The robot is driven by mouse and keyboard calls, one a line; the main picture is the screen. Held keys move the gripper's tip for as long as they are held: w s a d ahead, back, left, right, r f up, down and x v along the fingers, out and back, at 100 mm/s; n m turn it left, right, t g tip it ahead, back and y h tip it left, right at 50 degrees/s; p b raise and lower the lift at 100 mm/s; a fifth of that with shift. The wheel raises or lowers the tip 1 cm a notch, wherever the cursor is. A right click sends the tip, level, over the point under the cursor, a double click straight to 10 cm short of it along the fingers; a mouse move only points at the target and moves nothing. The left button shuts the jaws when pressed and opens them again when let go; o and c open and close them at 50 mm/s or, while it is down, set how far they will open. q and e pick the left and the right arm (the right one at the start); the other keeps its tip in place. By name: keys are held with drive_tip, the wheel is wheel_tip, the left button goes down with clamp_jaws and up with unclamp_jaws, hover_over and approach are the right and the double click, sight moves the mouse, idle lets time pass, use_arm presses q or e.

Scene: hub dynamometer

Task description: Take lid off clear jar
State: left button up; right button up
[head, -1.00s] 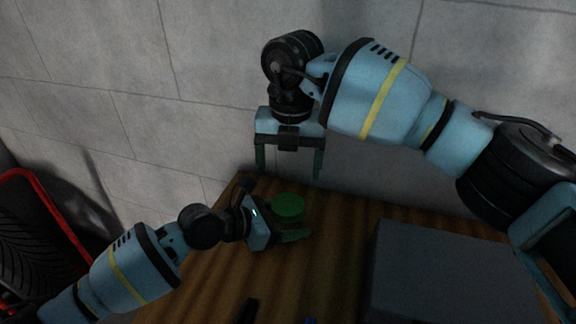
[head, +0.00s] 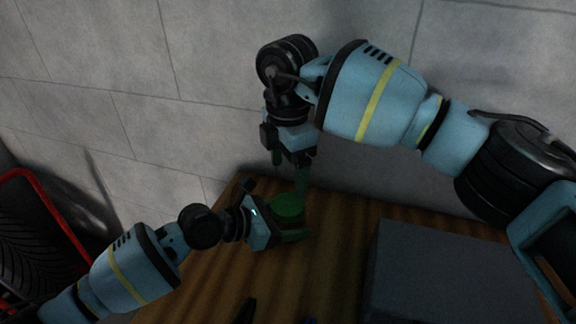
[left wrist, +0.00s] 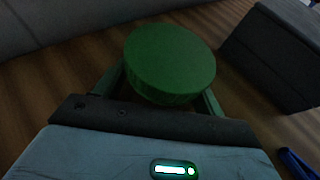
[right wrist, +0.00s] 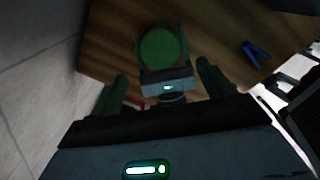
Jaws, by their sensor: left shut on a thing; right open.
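The jar's round green lid (head: 288,205) shows near the back left of the wooden table; it also shows in the left wrist view (left wrist: 170,60) and the right wrist view (right wrist: 160,48). The jar's body is hidden under the lid and behind my left gripper. My left gripper (head: 282,230) is shut on the jar from the left, with its fingers on either side just below the lid. My right gripper (head: 289,172) is open and empty above the lid, tilted, and its fingers (right wrist: 164,84) are apart from the lid.
A large grey box (head: 440,270) stands on the table (head: 325,265) at right. A small black object (head: 246,310) lies at the front, and a blue one (right wrist: 256,54) lies nearby. A grey wall (head: 215,95) rises behind the table. A red-framed thing (head: 50,222) stands at far left.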

sight(288, 204)
drive_tip(key=shift+f, duration=4)
drive_tip(key=shift+c, duration=0.4)
drive_tip(key=c, duration=0.9)
drive_tip(key=n, duration=0.6)
drive_tip(key=shift+n, duration=0.4)
drive_tip(key=shift+c, duration=0.3)
drive_tip(key=o, duration=1.1)
drive_tip(key=shift+r, duration=0.1)
